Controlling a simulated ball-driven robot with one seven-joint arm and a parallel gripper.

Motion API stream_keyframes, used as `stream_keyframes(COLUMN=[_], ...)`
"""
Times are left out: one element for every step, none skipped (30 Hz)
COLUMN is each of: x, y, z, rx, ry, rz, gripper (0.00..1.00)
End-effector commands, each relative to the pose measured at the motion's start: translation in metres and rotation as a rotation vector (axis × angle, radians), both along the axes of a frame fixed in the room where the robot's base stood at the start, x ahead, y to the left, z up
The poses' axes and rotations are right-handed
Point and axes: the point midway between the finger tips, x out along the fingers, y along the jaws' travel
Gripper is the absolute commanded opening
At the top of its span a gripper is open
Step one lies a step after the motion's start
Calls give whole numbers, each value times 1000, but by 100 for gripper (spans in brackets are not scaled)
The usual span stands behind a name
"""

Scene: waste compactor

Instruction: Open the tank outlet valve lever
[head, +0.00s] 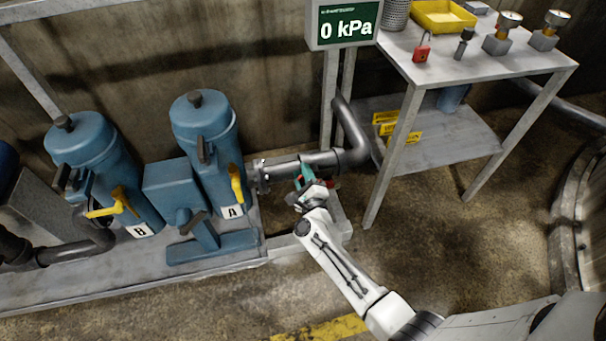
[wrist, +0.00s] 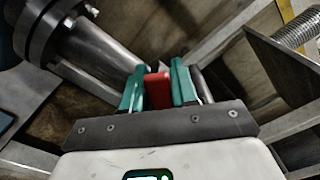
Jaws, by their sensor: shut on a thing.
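My gripper (wrist: 158,88) shows its two green fingers in the wrist view, closed on a red lever (wrist: 157,87) that sits between them. In the head view my gripper (head: 306,176) is at the grey pipe, right of the blue filter canisters and left of the table legs. A bit of red (head: 331,183) shows just right of the gripper there. The rest of the lever is hidden by the fingers and my wrist. The grey pipe (wrist: 95,62) with its flange runs close beside the fingers in the wrist view.
Blue canisters A (head: 208,135) and B (head: 90,160) with yellow handles stand on a metal skid at left. A display (head: 345,26) reads 0 kPa. A steel table (head: 470,58) holds a yellow tray (head: 443,16), a red padlock (head: 422,48) and gauges. Floor at lower right is clear.

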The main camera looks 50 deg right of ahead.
Motion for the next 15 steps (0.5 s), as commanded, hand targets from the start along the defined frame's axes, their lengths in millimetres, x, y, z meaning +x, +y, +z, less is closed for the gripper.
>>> stream_keyframes(x=[0, 0, 0, 0, 0, 0, 0, 0, 0, 0, 1, 1, 1, 2, 2], y=[0, 0, 0, 0, 0, 0, 1, 1, 1, 1, 2, 2, 3, 3, 4], z=[0, 0, 0, 0, 0, 0, -1, -1, -1, -2, -2, -4, -5, -6, -8], rx=[0, 0, 0, 0, 0, 0, 0, -2, -5, -9, -14, -23, -31, -41, -56], ry=[1, 1, 1, 1, 1, 1, 1, 2, 5, 7, 11, 17, 22, 29, 40], rz=[1, 1, 1, 1, 1, 1, 1, 1, 1, 1, 2, 2, 2, 2, 3], gripper=[0, 0, 0, 0, 0, 0, 0, 0, 0, 0, 0, 0, 0, 0, 0])
